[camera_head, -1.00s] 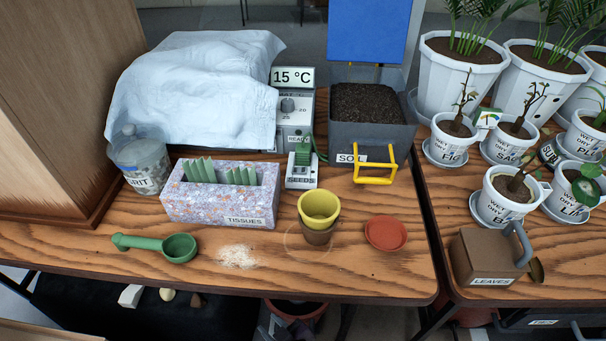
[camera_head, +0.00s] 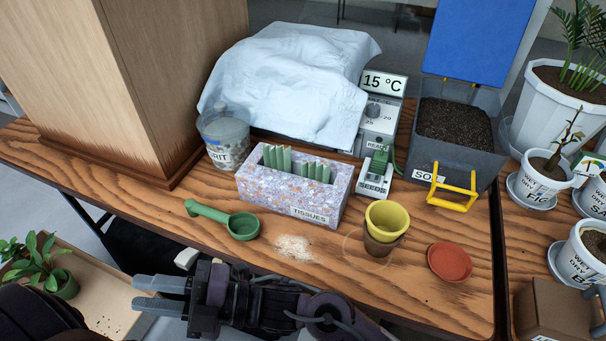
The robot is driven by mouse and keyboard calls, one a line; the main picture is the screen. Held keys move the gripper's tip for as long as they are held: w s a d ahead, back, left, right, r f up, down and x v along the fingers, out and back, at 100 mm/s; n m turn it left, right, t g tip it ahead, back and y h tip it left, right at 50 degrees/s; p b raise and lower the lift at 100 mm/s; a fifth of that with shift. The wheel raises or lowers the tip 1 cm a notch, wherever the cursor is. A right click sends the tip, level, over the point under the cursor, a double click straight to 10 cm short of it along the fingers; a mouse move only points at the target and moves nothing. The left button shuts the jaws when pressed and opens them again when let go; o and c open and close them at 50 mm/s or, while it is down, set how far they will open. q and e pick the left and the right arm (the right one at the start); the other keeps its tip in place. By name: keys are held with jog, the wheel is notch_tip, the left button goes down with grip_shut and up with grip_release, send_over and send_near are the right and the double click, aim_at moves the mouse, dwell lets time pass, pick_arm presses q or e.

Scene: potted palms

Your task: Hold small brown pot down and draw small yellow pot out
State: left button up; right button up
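The small yellow pot (camera_head: 387,217) sits nested in the small brown pot (camera_head: 381,246), its rim and upper wall showing above it. Both stand on the wooden table near the front edge, inside a faint ring mark. My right gripper (camera_head: 146,294) is at the lower left, in front of the table edge and well left of the pots. Its two grey fingers point left with a gap between them and nothing in it. My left gripper does not show.
A terracotta saucer (camera_head: 450,262) lies right of the pots. A green scoop (camera_head: 242,226) and spilled pale grit (camera_head: 294,247) lie to their left. Behind are a tissue box (camera_head: 293,198), a heater control (camera_head: 378,125) and a soil bin (camera_head: 455,155) with a yellow handle.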

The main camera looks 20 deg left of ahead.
jog(key=w+d+f+n+t+h, duration=0.3)
jog(key=w+d+n+h, duration=0.9)
jog(key=h, duration=0.3)
jog(key=w+d+r+t+h, duration=0.5)
jog(key=w+d+r+t, duration=0.2)
jog(key=w+d+r, duration=0.6)
jog(key=f, duration=0.4)
jog(key=d+f, duration=0.1)
jog(key=f, duration=0.3)
jog(key=d+f, duration=0.1)
jog(key=f, duration=0.3)
jog(key=shift+f, duration=0.25)
grip_shut()
